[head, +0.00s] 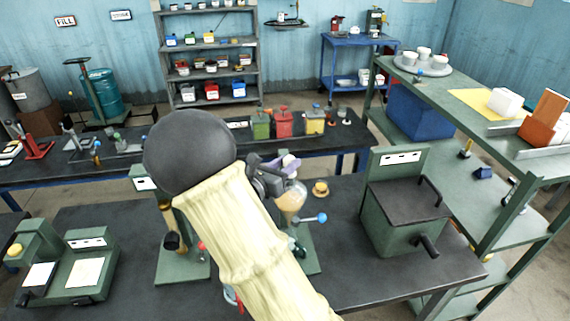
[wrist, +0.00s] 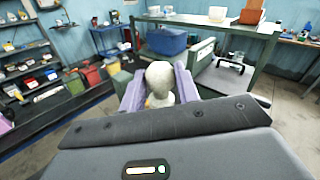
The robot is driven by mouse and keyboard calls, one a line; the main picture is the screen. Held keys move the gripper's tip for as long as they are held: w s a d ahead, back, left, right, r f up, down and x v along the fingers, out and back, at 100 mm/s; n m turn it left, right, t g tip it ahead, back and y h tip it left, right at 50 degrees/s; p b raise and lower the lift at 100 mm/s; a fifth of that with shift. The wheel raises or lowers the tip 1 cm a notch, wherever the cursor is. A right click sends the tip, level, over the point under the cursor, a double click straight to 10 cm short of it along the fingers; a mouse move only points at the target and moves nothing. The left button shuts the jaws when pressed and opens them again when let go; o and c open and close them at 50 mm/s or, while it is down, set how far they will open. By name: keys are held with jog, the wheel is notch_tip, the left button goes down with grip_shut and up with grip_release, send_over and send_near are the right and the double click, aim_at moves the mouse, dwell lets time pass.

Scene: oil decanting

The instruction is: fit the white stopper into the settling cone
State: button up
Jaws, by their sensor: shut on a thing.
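The white stopper (wrist: 159,78) shows its round pale knob between the lavender fingers of my gripper (wrist: 158,92) in the wrist view. My gripper is shut on it. In the head view my gripper (head: 284,165) is directly above the settling cone (head: 292,200), a rounded glass vessel with amber contents on a green stand. My arm and fingers hide much of the cone's neck and the stopper there. I cannot tell whether the stopper is in the mouth or just above it. A valve with a blue knob (head: 321,218) is beside the cone.
A green box with a crank (head: 405,213) stands close on the right of the dark bench. A small yellow-orange piece (head: 320,188) lies behind the cone. A green stand (head: 182,262) is to the left. Red, green and yellow cans (head: 283,122) line the back bench.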

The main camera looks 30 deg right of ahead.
jog(key=o, duration=1.2)
jog(key=shift+a, duration=0.1)
jog(key=b+v, duration=0.4)
jog(key=v, duration=1.3)
jog(key=shift+s+a+r+b, duration=0.1)
jog(key=shift+a+r+b, duration=0.05)
jog(key=shift+b, duration=0.2)
